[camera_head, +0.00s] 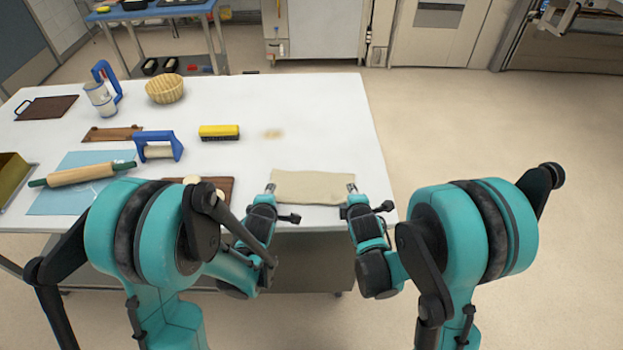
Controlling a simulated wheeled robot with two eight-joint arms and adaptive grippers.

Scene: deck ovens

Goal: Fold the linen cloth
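The linen cloth (312,186) is a beige, roughly rectangular piece lying flat near the front right edge of the white table. My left gripper (270,188) is at the cloth's left edge. My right gripper (351,188) is at the cloth's right edge. Both grippers are small in this view, and I cannot tell whether their fingers are open or closed on the cloth.
A yellow brush (219,132), a blue-handled roller (158,147) and a basket (165,88) stand to the left. A rolling pin (82,174) lies on a blue mat (50,203). A dark brown board (226,184) is beside my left gripper.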

